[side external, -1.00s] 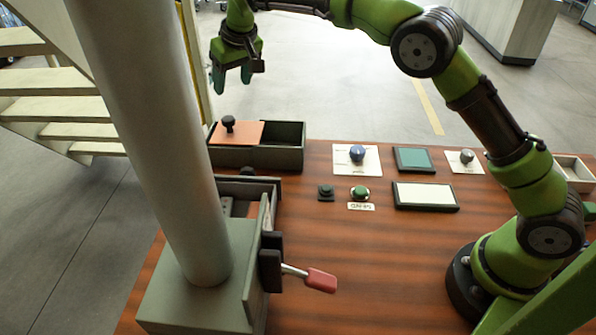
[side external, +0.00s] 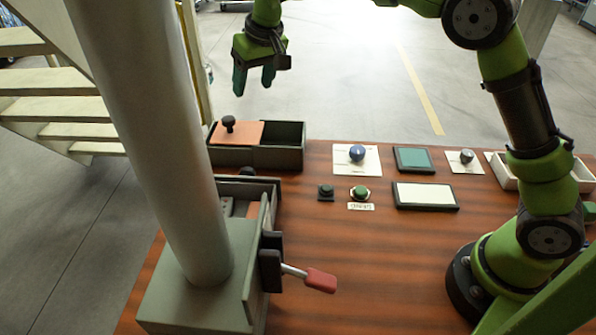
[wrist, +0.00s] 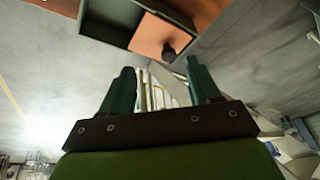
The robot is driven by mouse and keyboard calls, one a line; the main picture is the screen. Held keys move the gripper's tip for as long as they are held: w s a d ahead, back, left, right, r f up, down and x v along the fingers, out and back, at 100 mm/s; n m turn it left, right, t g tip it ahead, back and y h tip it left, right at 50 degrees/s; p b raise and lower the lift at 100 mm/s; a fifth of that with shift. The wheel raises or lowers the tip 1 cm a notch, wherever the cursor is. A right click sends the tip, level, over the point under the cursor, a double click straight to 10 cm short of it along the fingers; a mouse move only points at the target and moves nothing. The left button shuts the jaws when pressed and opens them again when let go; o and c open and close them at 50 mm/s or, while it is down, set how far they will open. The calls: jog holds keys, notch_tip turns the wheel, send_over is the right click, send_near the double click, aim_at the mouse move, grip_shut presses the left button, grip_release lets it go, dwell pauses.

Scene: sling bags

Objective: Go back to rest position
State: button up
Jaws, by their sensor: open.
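My gripper (side external: 254,80) hangs in the air above and behind the far left part of the table, with its fingers pointing down. It is open, with a gap between the two teal fingers and nothing held. It also shows in the wrist view (wrist: 158,88), fingers apart and empty. Below it stands a dark box (side external: 278,157) with an orange sliding lid (side external: 238,136) and a black knob (side external: 229,124). The lid covers the left part of the box, and the right part is open. The gripper is clear of the box.
A grey machine with a thick column (side external: 150,130) and a red-handled lever (side external: 320,280) stands at the front left. On the table (side external: 390,270) are a blue knob (side external: 357,153), a green button (side external: 360,192), panels (side external: 426,196) and a white tray (side external: 507,178). The front middle is clear.

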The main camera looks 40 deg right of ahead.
jog(key=s+d+m+t, duration=0.1)
jog(key=s+d, duration=0.2)
jog(key=s, duration=0.7)
jog(key=s+d+r+m+t+y, duration=0.1)
jog(key=s+d, duration=0.2)
jog(key=s, duration=0.8)
jog(key=s+d+r+m+t, duration=0.1)
jog(key=s+d, duration=0.2)
jog(key=s, duration=0.7)
jog(key=shift+s, duration=0.25)
